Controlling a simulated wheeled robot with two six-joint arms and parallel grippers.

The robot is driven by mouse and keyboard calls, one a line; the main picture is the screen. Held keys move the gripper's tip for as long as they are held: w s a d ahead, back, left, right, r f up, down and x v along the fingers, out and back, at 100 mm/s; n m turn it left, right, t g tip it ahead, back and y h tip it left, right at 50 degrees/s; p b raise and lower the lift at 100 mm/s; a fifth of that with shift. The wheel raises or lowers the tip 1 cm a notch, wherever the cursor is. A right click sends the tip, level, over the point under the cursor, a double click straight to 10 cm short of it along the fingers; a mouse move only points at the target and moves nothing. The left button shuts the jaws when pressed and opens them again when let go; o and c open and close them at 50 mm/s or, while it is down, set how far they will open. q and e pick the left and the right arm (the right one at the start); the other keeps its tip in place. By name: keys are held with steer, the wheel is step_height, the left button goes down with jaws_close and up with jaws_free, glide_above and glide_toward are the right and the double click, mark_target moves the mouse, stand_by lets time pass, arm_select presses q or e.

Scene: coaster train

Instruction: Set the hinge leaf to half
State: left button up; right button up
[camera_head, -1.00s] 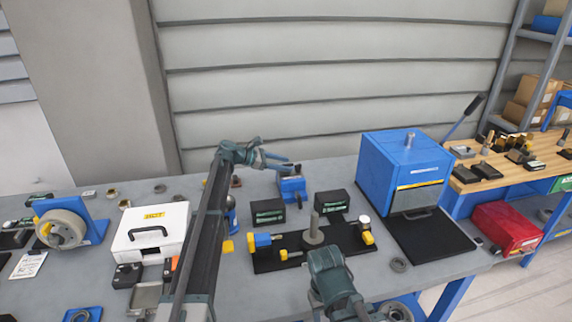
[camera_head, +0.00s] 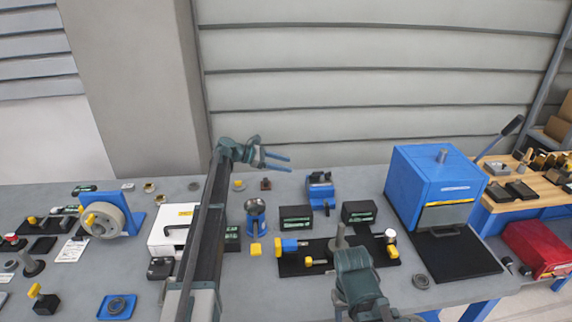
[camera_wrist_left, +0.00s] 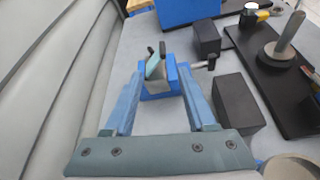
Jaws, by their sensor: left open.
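A small blue fixture (camera_head: 319,195) stands at the back of the bench. In the left wrist view it is a blue block (camera_wrist_left: 154,94) with a pale greenish plate (camera_wrist_left: 155,67), probably the hinge leaf, tilted between dark upright parts. The leaf's exact angle is hard to read. My left gripper (camera_head: 289,164) is open and empty, to the left of the fixture and above the bench. In the left wrist view its two blue fingers (camera_wrist_left: 160,74) point toward the fixture, apart on either side of it. My right arm comes in at the bottom; its jaws do not show clearly.
Two black boxes (camera_head: 296,218) (camera_head: 358,212) stand in front of the fixture. A black board (camera_head: 290,268) with a grey post (camera_head: 340,240) lies nearer. A blue press-like cabinet (camera_head: 436,180) stands at the right. A white case (camera_head: 168,228) is left of my arm.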

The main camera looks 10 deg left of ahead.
arm_select(q)
steer(key=shift+w+d, duration=0.1)
steer(key=shift+d, duration=0.15)
steer(key=c, duration=0.3)
steer(key=w+d+r+n+t, duration=0.1)
steer(key=d+t, duration=0.1)
steer(key=d, duration=0.1)
steer(key=w+d+r+n+t+b, duration=0.1)
steer(key=w+d+r+t, duration=0.1)
steer(key=d, duration=0.2)
steer(key=w+d+r+n+t+y, duration=0.1)
steer(key=d+t, duration=0.2)
steer(key=shift+w+d+r+b, duration=0.15)
steer(key=shift+d+b, duration=0.05)
steer(key=shift+b, duration=0.15)
jaws_close()
steer(key=d+r+n+t+y+b, duration=0.1)
steer(key=d+r+n+t+y, duration=0.1)
steer(key=d+n+t+y, duration=0.3)
steer(key=s+f+n+g+y+b, duration=0.2)
steer(key=s+f+n+g+y, duration=0.1)
steer(key=s+f+n+y, duration=0.6)
steer(key=s+n+y, duration=0.2)
steer(key=s, duration=0.1)
steer(key=shift+s+d+f, duration=0.15)
steer(key=shift+s+f, duration=0.1)
steer(key=shift+f, duration=0.15)
